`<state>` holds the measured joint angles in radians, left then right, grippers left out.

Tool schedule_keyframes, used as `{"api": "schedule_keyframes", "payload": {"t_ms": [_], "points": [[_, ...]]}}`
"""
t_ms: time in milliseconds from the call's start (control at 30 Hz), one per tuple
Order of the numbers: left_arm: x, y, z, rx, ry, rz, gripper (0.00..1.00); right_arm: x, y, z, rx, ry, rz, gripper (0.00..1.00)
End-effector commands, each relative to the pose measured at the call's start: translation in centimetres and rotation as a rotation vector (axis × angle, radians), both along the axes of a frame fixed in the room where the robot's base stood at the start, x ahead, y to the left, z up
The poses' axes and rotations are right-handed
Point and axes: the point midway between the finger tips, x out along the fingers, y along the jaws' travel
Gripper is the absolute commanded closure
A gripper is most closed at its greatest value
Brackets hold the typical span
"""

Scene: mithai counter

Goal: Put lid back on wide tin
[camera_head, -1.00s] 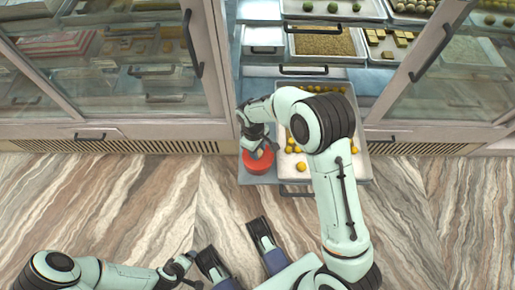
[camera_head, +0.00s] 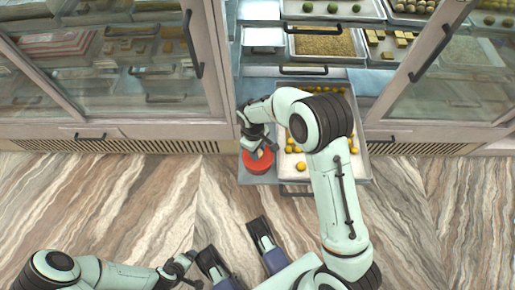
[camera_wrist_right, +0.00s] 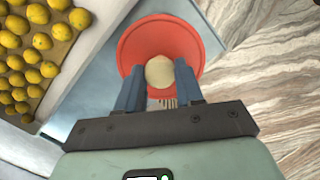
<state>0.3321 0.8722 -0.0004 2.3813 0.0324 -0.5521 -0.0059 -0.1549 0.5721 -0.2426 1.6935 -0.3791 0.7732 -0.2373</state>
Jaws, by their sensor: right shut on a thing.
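A round red lid (camera_head: 260,165) with a cream knob (camera_wrist_right: 160,71) is under my right gripper (camera_head: 258,147), at the left of the pulled-out shelf. In the right wrist view the red lid (camera_wrist_right: 165,38) fills the top middle, and my right gripper (camera_wrist_right: 160,88) is shut on its knob, one blue finger on each side. The wide tin cannot be told apart from the lid; whether the lid rests on it or hangs above is unclear. My left gripper (camera_head: 186,264) is low at the bottom left, far from the lid; its fingers are too small to read.
A tray of yellow sweets (camera_head: 294,176) lies right of the lid, partly behind my right arm; the sweets also show in the right wrist view (camera_wrist_right: 30,42). Glass cabinet doors (camera_head: 125,60) stand on both sides. The marbled floor (camera_head: 110,200) in front is clear.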

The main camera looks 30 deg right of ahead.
Motion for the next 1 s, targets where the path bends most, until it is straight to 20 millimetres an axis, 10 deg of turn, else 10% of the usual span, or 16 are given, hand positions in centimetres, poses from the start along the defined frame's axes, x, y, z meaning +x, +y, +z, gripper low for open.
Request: {"api": "schedule_keyframes", "payload": {"t_ms": [900,933,1000], "points": [[-0.01,0.0,0.21,0.0,-0.001,0.0,0.17,0.02,0.02,-0.06,0.0,-0.001,0.0,0.98],[-0.01,0.0,0.21,0.0,-0.001,0.0,0.17,0.02,0.01,-0.06,0.0,-0.001,0.0,0.54],[-0.01,-0.01,0.22,0.0,0.0,0.0,0.17,0.02,0.02,-0.06,0.0,-0.001,0.0,0.34]]}}
